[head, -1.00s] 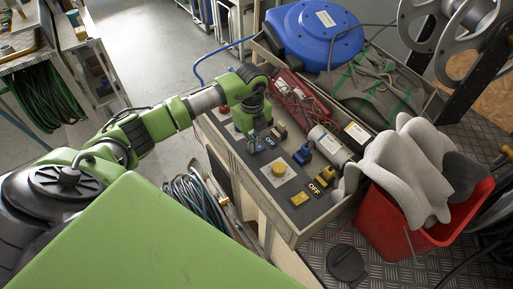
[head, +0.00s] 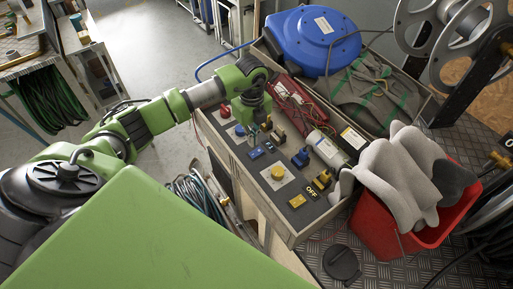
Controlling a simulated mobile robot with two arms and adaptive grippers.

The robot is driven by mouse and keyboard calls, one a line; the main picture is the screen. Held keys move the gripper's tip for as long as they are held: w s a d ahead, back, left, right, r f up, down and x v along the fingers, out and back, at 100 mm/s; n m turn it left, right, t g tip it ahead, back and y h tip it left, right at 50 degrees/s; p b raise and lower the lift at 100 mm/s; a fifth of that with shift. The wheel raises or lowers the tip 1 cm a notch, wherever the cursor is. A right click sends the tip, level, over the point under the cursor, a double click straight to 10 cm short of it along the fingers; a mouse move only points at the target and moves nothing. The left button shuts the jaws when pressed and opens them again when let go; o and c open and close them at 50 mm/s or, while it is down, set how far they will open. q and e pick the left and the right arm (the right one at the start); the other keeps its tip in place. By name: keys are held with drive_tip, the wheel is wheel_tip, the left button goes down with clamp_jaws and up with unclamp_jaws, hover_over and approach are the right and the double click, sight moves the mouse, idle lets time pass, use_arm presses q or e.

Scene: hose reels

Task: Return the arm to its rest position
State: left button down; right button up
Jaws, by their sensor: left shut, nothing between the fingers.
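My left arm comes in from the left and reaches over the far left part of a control panel (head: 258,168). My left gripper (head: 254,133) points down above the panel, its fingers closed and empty. It is beside a blue button (head: 240,131) and a red button (head: 225,112). A yellow round button (head: 278,173) on a pale plate is nearer. Whether the fingertips touch the panel cannot be told. My right gripper is not in view.
A blue hose reel (head: 312,42) and a grey-green bag (head: 372,95) lie in the crate behind the panel. A red bin (head: 405,242) with grey cloths stands at right. A cart with green hose (head: 48,97) is at left. Open floor lies between.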

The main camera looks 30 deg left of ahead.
use_arm(q)
drive_tip(key=shift+r+p, duration=0.3)
drive_tip(key=shift+r, duration=0.35)
